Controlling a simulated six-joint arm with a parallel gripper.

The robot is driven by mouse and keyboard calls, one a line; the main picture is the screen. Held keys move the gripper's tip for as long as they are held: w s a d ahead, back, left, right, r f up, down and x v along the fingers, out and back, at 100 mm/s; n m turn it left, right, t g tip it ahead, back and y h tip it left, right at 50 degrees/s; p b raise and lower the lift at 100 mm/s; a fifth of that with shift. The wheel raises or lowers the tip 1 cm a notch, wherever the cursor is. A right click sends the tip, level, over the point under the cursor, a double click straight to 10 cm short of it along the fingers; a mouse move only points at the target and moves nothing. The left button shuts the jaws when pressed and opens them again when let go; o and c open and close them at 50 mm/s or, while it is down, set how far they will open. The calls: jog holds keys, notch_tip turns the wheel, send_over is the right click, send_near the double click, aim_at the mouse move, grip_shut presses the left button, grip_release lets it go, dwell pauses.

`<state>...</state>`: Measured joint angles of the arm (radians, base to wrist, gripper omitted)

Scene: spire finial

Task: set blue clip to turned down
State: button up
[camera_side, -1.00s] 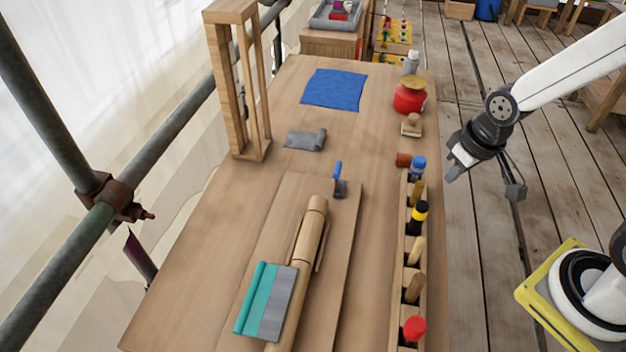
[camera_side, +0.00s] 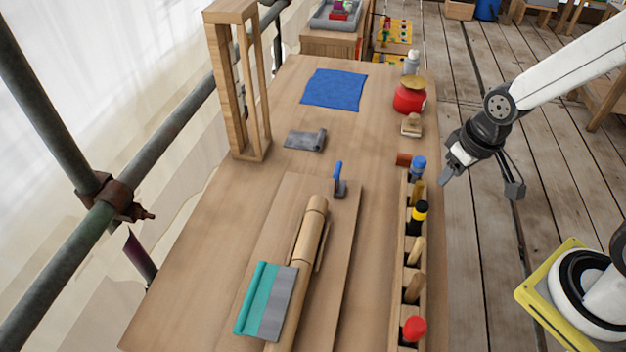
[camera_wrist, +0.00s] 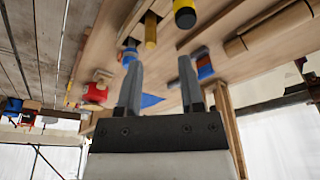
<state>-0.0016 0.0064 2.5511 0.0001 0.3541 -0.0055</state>
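The blue clip (camera_side: 338,174) stands near the far right corner of the raised board, beside the far end of the turned wooden spire (camera_side: 308,238). Its blue lever points up from a dark grey base. In the wrist view a blue and grey piece (camera_wrist: 204,68), which looks like the clip, shows just beyond the right finger. My gripper (camera_side: 449,174) is off the table's right edge, to the right of the tool rack and apart from the clip. In the wrist view my gripper (camera_wrist: 160,78) has its two fingers apart with nothing between them.
A tool rack (camera_side: 402,262) with several handled tools runs along the table's right edge, between my gripper and the clip. A red pot (camera_side: 410,98), a blue cloth (camera_side: 334,89), a grey sheet roll (camera_side: 306,140) and a wooden frame (camera_side: 262,151) stand farther back. The table's left front is clear.

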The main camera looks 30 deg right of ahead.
jog(key=o, duration=0.3)
jog(key=shift+w+a, duration=0.1)
jog(key=shift+w, duration=0.25)
jog(key=shift+o, duration=1.4)
jog(key=w+a+f+n+g, duration=0.1)
jog(key=w+a+n, duration=0.3)
jog(key=w, duration=0.8)
jog(key=shift+f+n, duration=0.3)
jog(key=shift+f, duration=0.05)
jog(key=n+g, duration=0.2)
jog(key=n, duration=0.2)
send_near(337, 167)
jog(key=f, duration=0.5)
jog(key=shift+s, duration=0.25)
jog(key=shift+f, duration=0.1)
jog(key=shift+f, duration=3.85)
jog(key=c, duration=1.3)
